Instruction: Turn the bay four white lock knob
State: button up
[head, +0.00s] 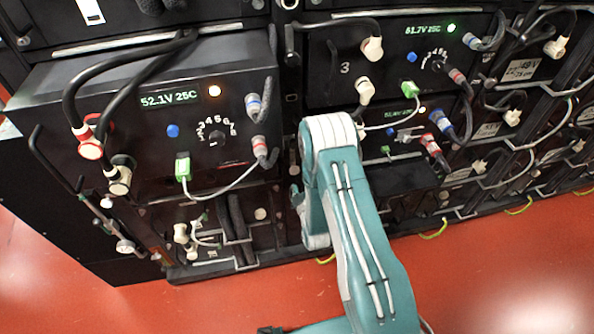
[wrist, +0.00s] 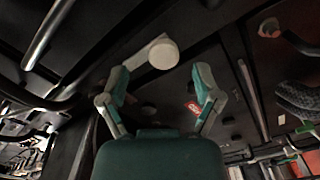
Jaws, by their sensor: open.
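A round white knob (wrist: 163,54) with a pale bar running from it to the lower left shows in the wrist view, on a dark panel. I take it for the lock knob; no bay number shows beside it. My gripper (wrist: 161,80) is open, with teal fingers spread wide and nothing between them. The knob lies just beyond the fingertips, between them in the picture and slightly above. I see no contact. In the head view my arm covers this part of the rack, and the knob cannot be picked out there.
A battery module (head: 150,120) reading 52.1V hangs left of my arm, with cables and a green plug (head: 183,168). The bay marked 3 (head: 345,69) is above my arm. Handles and cables stick out around it. The red floor (head: 240,300) in front is clear.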

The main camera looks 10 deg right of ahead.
aim_at(294, 173)
jog(key=w, duration=0.1)
jog(key=w+a, duration=0.2)
jog(key=w, duration=0.1)
jog(key=shift+w+d, duration=0.15)
jog(key=shift+w, duration=0.1)
jog(key=shift+w+d, duration=0.15)
jog(key=shift+d, duration=0.5)
jog(key=shift+a, duration=0.1)
jog(key=c, duration=0.7)
jog(key=shift+a, duration=0.2)
grip_shut()
jog(key=shift+a, duration=0.1)
